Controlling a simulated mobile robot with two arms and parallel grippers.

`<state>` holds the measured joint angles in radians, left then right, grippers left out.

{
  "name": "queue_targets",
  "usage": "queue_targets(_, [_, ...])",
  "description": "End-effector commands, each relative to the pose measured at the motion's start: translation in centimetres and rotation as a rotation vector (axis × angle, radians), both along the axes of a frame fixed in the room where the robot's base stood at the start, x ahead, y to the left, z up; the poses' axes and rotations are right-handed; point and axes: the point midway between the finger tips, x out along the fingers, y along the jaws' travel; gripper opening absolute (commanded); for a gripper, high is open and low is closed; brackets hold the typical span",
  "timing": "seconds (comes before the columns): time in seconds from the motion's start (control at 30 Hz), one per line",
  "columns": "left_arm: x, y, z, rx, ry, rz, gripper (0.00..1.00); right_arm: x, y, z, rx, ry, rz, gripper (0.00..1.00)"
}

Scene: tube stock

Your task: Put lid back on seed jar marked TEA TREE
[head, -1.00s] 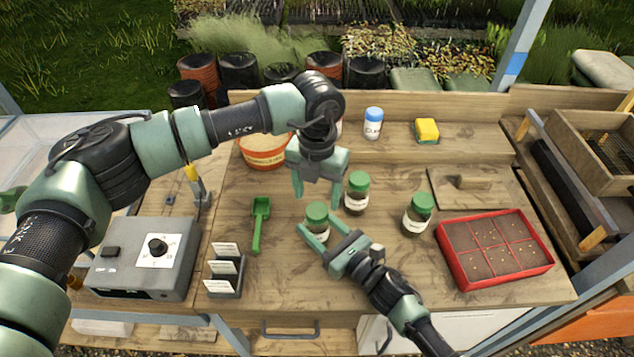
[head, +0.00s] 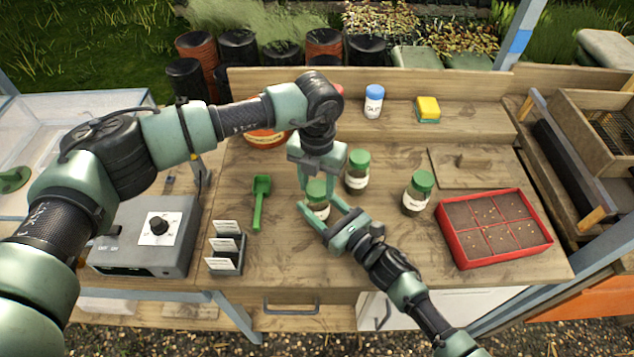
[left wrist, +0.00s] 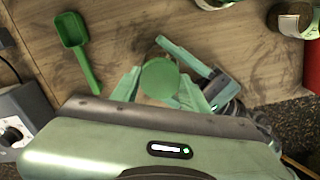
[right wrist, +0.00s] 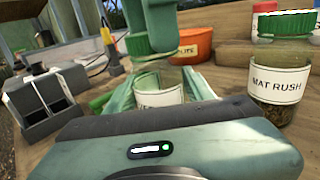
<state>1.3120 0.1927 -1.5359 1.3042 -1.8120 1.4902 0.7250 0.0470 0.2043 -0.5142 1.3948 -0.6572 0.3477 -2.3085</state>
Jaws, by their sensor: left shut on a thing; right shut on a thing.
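A small glass jar with a white label (head: 320,210) stands on the bench, and my right gripper (head: 326,214) is shut around its body. The label also shows in the right wrist view (right wrist: 160,97), partly hidden and unreadable. A green lid (head: 316,188) is at the jar's mouth; it also shows in the left wrist view (left wrist: 160,78). My left gripper (head: 319,183) points down from above and is shut on this lid. I cannot tell whether the lid is seated or threaded.
A green-lidded jar marked MAT RUSH (right wrist: 280,85) stands close by. Another green-lidded jar (head: 418,193) stands beside the red seed tray (head: 548,240). A green scoop (head: 260,200) and a card holder (head: 227,250) lie left. An orange pot (right wrist: 199,45) stands behind.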

Motion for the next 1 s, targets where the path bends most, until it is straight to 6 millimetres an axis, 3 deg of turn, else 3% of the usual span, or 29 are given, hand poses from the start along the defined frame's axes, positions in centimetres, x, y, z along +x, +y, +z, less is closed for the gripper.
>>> queue_targets(0.17, [0.03, 0.0, 0.06, 0.0, -0.001, -0.118, 0.0, 0.01, -0.01, 0.03, 0.0, 0.0, 0.0, 0.0])
queue_targets(0.47, [0.04, 0.02, 0.01, 0.0, 0.0, -0.699, 0.0, 0.01, -0.01, 0.02, 0.0, 0.0, 0.0, 0.0])
queue_targets(0.63, [0.02, 0.01, -0.01, 0.0, 0.0, -0.711, 0.0, 0.01, -0.01, 0.02, 0.0, 0.0, 0.0, 0.0])
queue_targets(0.67, [0.02, 0.01, -0.01, 0.0, 0.0, -0.71, 0.53, 0.01, -0.01, 0.02, 0.0, 0.0, 0.0, 0.0])
queue_targets(0.7, [0.02, 0.01, -0.01, 0.0, 0.0, -0.71, 0.64, 0.01, -0.01, 0.02, 0.0, 0.0, 0.0, 0.0])
queue_targets(1.0, [0.03, 0.01, 0.0, 0.0, 0.0, -0.708, 0.66, 0.01, -0.01, 0.01, 0.0, 0.0, 0.0, 0.0])
